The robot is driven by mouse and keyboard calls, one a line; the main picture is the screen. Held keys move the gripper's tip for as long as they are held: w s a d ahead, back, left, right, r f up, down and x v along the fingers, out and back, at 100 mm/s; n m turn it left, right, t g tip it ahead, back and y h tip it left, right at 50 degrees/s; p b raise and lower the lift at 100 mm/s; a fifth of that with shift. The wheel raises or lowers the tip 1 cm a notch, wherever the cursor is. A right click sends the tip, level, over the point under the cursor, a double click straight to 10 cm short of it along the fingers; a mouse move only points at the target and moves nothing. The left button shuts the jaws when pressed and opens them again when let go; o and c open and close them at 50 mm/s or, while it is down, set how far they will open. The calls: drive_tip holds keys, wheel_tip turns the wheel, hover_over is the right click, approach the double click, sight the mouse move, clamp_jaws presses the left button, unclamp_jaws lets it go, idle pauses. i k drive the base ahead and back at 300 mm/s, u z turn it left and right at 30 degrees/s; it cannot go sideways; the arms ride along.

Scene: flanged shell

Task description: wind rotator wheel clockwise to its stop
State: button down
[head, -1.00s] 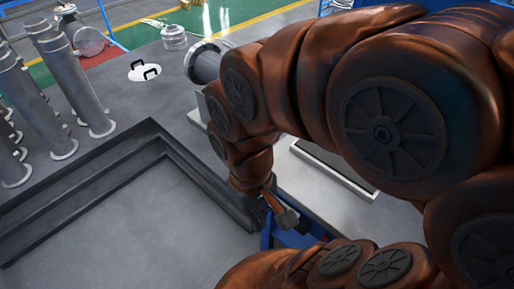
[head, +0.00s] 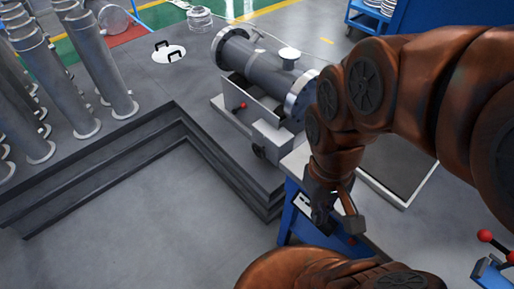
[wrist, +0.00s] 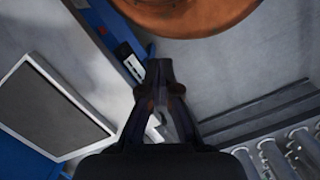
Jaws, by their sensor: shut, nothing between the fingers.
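A grey flanged shell (head: 262,68) lies horizontally on a low stand in the head view, with bright flanges at both ends. A grey box (head: 277,138) sits below its near end, with a small dark round part (head: 259,152) on its side that looks like the rotator wheel; its details are too small to tell. My gripper (head: 323,217) is below and right of that part, apart from it, over a blue cabinet. In the wrist view my gripper (wrist: 160,68) is shut with empty fingertips together. The shell and wheel are not clear in that view.
The blue cabinet (head: 290,226) stands beside the shell stand. A stepped pit edge (head: 210,150) runs left of it. Several upright grey pipes (head: 75,80) stand at left. A dark panel (head: 398,165) lies behind my arm. A red-knobbed lever (head: 484,236) is at right.

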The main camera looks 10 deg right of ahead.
sight(260, 150)
drive_tip(key=k, duration=1.2)
drive_tip(key=u, duration=0.95)
drive_tip(key=i, duration=0.65)
drive_tip(key=u, duration=0.45)
drive_tip(key=i, duration=1.1)
drive_tip(key=z, duration=0.55)
